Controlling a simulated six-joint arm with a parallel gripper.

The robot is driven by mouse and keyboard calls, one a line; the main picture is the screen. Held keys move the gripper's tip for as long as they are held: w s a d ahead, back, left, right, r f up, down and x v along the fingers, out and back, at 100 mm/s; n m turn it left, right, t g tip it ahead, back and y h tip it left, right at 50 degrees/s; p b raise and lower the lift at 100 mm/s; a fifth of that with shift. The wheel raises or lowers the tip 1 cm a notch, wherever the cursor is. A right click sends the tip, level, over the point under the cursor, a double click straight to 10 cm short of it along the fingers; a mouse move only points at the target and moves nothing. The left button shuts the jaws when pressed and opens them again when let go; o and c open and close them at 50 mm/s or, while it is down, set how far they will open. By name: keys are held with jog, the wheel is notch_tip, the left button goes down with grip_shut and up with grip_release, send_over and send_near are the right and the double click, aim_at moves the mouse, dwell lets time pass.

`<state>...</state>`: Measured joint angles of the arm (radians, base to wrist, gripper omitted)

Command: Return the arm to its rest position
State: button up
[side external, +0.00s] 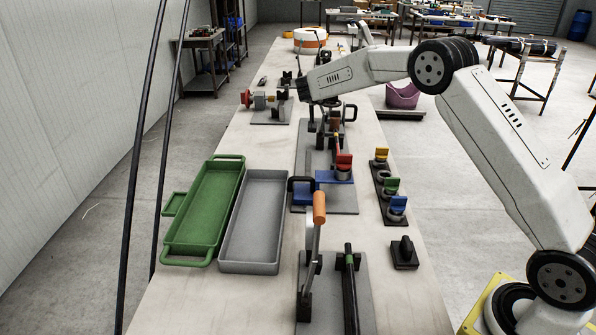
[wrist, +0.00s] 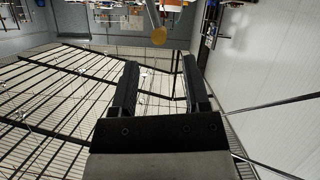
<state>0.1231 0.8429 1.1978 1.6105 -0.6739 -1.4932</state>
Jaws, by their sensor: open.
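My gripper (wrist: 159,62) shows in the wrist view with its two black fingers apart and nothing between them. In the side view my white arm reaches from the lower right up over the table, and its wrist hangs above the far middle of the table (side external: 190,300). The fingers are hard to make out there against the dark fixtures. The wrist view looks past the fingers at the ceiling, a wall and far benches, upside down.
A green tray (side external: 167,250) and a grey tray (side external: 250,267) lie side by side at left. An orange-handled lever (side external: 319,208), a black rod fixture (side external: 350,290), a blue-and-red fixture (side external: 343,165) and colored blocks (side external: 392,187) stand on the table. The near left table strip is clear.

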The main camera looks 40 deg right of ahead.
jog(key=shift+a, duration=0.1)
dwell(0.3)
jog(key=s+a+f+n+t+y, duration=0.1)
jog(key=s+a+f+n+y, duration=0.2)
jog(key=s+a+n+y, duration=0.8)
jog(key=s+a+f+m+g, duration=0.1)
jog(key=s+a+f+g, duration=0.1)
jog(key=s, duration=0.7)
jog(key=s+a+f+m+g, duration=0.1)
jog(key=s+a+f+g, duration=0.2)
jog(key=s, duration=0.7)
jog(key=s+a+f+m+g, duration=0.1)
jog(key=s+a+f+g, duration=0.1)
jog(key=s, duration=0.7)
notch_tip(320, 180, down, 2)
jog(key=shift+s+a+h, duration=0.3)
jog(key=shift+a+h, duration=0.1)
jog(key=shift+a, duration=0.25)
